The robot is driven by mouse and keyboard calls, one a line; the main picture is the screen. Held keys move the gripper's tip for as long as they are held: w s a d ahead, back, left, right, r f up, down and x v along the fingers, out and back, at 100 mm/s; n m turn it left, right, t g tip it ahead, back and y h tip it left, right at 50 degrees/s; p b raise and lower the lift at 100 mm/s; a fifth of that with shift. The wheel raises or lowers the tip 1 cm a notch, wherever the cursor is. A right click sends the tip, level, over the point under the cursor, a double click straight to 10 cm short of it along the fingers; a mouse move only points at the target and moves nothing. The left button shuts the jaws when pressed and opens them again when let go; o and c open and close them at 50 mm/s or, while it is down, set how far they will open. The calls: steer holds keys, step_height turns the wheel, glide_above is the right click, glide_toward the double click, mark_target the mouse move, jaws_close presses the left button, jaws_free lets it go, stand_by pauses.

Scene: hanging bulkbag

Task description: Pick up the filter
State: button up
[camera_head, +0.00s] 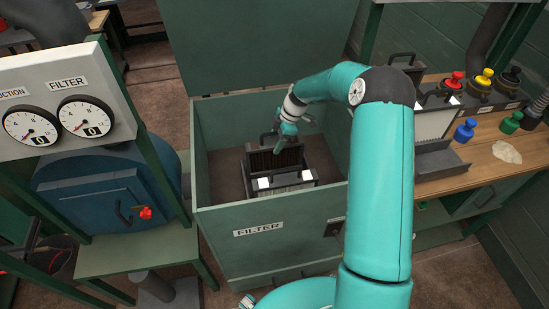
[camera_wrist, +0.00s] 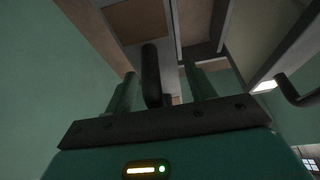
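The green box (camera_head: 270,258), labelled FILTER, stands open with its lid up. Inside it, a dark brown filter (camera_head: 275,160) with a black handle stands at the back, and a pale filter (camera_head: 285,186) with a black handle stands in front. My gripper (camera_head: 281,141) is at the top of the dark filter, pointing down. In the wrist view my two green fingers (camera_wrist: 163,88) are apart, with a dark handle bar (camera_wrist: 152,75) showing between them. I cannot tell whether they touch it. Another pale filter (camera_head: 430,122) with a handle stands on the workbench at right.
At left is a blue vessel (camera_head: 100,185) under a gauge panel (camera_head: 60,100). The wooden workbench (camera_head: 478,160) at right holds several coloured knobbed pieces.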

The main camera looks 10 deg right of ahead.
steer(key=c, duration=1.1)
jaws_close()
steer(key=shift+r, duration=0.15)
